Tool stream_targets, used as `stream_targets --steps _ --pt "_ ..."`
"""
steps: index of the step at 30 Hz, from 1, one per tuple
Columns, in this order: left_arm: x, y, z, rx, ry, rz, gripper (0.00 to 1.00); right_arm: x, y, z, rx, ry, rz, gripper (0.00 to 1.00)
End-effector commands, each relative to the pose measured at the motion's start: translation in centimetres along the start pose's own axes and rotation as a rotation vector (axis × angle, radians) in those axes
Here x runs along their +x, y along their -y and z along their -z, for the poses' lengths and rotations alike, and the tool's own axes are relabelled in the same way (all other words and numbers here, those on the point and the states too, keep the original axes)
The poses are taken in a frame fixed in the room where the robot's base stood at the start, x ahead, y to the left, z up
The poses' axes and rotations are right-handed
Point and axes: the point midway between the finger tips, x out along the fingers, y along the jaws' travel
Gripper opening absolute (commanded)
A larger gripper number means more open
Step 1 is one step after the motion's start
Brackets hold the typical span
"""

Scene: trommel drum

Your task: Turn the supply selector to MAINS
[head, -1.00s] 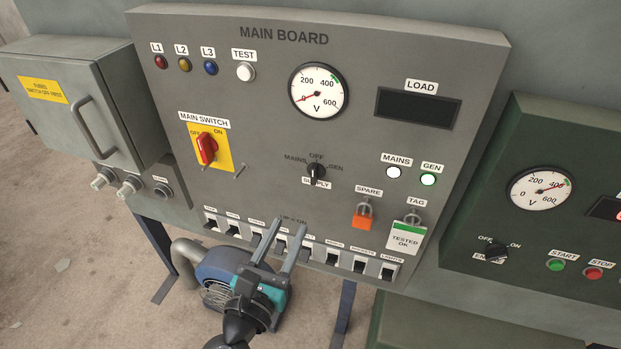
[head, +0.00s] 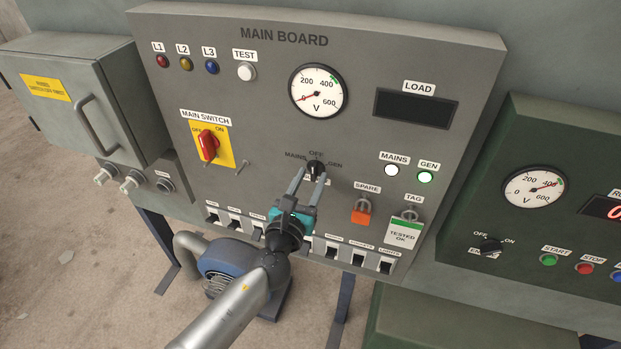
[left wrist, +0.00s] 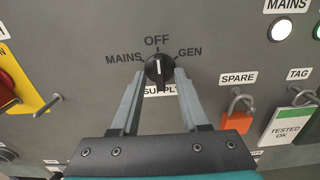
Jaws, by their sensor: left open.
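The supply selector (head: 315,168) is a black knob on the grey main board (head: 270,75), with MAINS at its left, OFF above and GEN at its right. In the left wrist view the knob (left wrist: 159,68) has its white pointer line upright, towards OFF. My left gripper (head: 309,171) is open, with its two fingers pointing at the board. In the left wrist view its fingertips (left wrist: 159,72) lie to either side of the knob's lower part. I cannot tell whether they touch it. The fingers partly cover the SUPPLY label. My right gripper is not in view.
The red main switch (head: 208,145) is at the left. An orange padlock (head: 361,215) and a TESTED OK tag (head: 403,233) hang at the right. A row of breakers runs below, partly hidden by my left arm.

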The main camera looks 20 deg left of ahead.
Motion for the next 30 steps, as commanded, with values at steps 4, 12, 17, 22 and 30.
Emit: stream_targets --steps 4,12,17,22,30 --pt "0.25 0.01 -0.01 0.000 0.000 0.000 0.45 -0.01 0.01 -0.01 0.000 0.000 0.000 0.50" --pt "0.22 0.01 -0.01 0.000 0.000 0.000 0.35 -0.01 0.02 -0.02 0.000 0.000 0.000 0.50" --pt "0.21 0.00 -0.01 0.000 0.000 0.000 0.17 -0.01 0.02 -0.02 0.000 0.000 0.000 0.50" --pt "0.20 0.00 -0.01 0.000 0.000 0.000 0.00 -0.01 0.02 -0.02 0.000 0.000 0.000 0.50" --pt "0.20 0.00 0.00 0.000 0.000 0.000 0.00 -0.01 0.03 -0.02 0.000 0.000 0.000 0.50"
